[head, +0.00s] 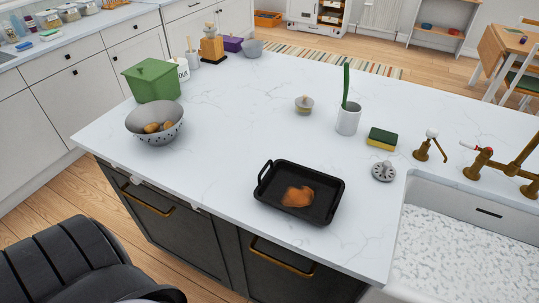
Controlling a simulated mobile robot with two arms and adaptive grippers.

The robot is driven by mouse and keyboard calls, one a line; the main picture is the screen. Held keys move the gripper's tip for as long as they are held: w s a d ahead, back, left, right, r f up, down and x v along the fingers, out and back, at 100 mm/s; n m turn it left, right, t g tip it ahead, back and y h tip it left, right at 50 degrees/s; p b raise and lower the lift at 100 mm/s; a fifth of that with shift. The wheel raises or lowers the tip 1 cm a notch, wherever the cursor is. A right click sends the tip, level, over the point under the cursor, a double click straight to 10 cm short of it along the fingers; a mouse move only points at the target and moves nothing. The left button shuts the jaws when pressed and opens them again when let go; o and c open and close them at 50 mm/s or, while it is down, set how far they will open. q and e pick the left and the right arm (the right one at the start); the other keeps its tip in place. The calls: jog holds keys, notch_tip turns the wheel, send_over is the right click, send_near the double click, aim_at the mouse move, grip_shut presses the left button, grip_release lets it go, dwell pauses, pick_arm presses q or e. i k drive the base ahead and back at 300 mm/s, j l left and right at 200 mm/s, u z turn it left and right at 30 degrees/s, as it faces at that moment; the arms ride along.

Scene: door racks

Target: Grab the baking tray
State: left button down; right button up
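The black baking tray (273,203) lies flat on the white marble island counter, near its front edge. It is rectangular with raised walls and a loop handle at each short end. An orange-brown piece of food (299,196) lies inside it. Neither of my grippers shows in the head view, and nothing is touching the tray from above.
A grey colander (138,119) with potatoes and a green box (152,82) stand at the counter's left. A white cup (347,120), a sponge (382,137) and a drain strainer (383,172) are beyond and right of the tray. A sink (455,205) is at right. Counter left of the tray is clear.

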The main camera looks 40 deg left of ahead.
aim_at(314, 197)
jog(key=k+u, duration=0.1)
jog(key=u, duration=0.7)
